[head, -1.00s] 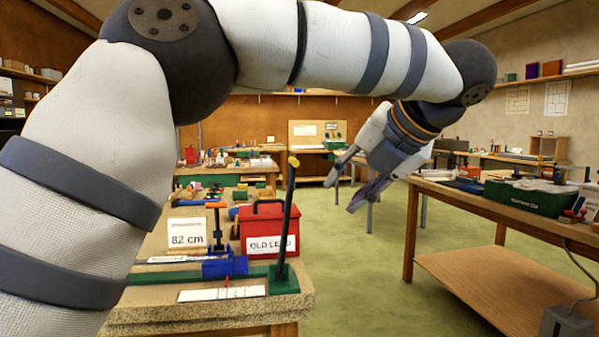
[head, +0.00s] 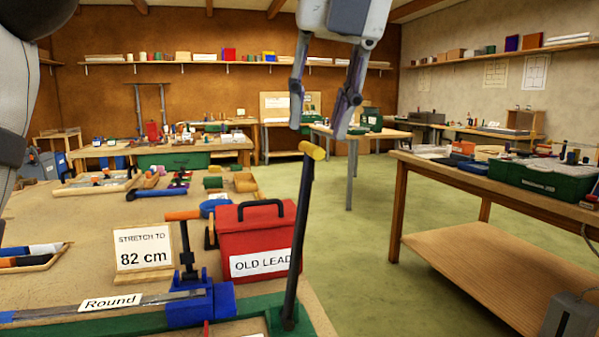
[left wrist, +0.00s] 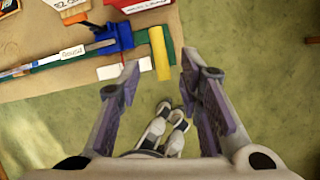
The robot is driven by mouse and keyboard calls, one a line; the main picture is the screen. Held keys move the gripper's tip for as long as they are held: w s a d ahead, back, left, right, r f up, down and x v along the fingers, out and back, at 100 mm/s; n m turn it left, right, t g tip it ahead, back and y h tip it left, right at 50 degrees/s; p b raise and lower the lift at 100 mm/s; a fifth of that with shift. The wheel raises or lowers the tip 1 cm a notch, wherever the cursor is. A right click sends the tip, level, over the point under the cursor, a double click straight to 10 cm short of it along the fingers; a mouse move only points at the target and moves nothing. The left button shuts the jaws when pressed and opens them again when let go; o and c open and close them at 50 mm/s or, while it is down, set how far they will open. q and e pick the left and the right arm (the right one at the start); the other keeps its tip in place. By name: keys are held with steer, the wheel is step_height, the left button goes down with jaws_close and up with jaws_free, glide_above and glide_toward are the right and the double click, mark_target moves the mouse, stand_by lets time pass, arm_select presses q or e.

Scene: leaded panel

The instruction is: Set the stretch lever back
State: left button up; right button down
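The stretch lever (head: 299,240) is a dark bar with a yellow grip (head: 313,151), standing nearly upright at the right end of the green stretcher base (head: 250,326) on the bench. My left gripper (head: 321,134) is open and points down, with its fingertips just above the grip in the head view. In the left wrist view the yellow grip (left wrist: 160,52) lies ahead of the fingertips, roughly between them and nearer the left finger (left wrist: 120,100). Nothing is held. A blue clamp (head: 203,304) with an orange handle holds a strip labelled Round. My right gripper is not in view.
A red OLD LEAD box (head: 254,240) stands just left of the lever. A sign (head: 143,248) reads "STRETCH TO 82 cm". A table (head: 480,196) with a green crate (head: 541,178) stands to the right, with open floor between.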

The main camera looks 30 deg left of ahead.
arm_select(q)
steer(key=x, duration=1)
jaws_close()
